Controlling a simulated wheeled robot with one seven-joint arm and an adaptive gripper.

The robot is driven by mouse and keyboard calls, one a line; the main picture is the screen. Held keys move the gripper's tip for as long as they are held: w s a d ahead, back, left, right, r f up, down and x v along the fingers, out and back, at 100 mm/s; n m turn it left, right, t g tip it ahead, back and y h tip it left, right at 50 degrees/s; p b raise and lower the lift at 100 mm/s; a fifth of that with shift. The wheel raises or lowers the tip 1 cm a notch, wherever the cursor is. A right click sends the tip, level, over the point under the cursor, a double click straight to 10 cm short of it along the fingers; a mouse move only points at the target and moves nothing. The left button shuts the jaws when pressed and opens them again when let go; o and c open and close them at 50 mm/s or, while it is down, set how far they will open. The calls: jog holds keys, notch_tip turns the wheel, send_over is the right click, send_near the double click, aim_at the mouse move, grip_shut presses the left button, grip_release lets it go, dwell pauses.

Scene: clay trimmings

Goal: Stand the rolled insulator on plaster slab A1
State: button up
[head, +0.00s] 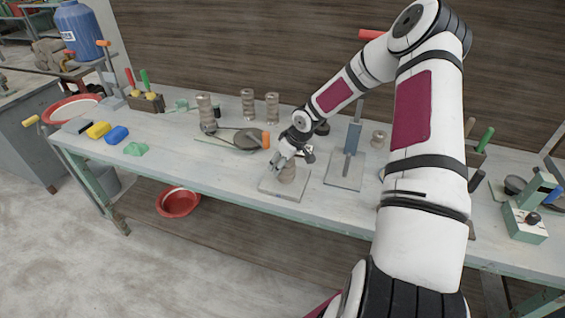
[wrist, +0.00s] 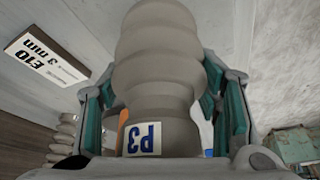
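The rolled insulator (head: 287,173) is a ribbed grey-beige clay piece. In the wrist view the insulator (wrist: 160,55) fills the middle and carries a white label that seems to read P3. My gripper (head: 283,163) has one teal-padded finger on each side of it, and both appear to press on it. The insulator is upright over a grey square slab (head: 283,192) near the table's front edge. I cannot tell whether its base touches the slab, and no A1 mark is readable there.
Behind stand several similar ribbed pieces (head: 248,104). To the left lies a board with a round grey tool (head: 247,139).

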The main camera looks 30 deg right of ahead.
jog(key=shift+o, duration=1.4)
jog(key=shift+r, duration=0.1)
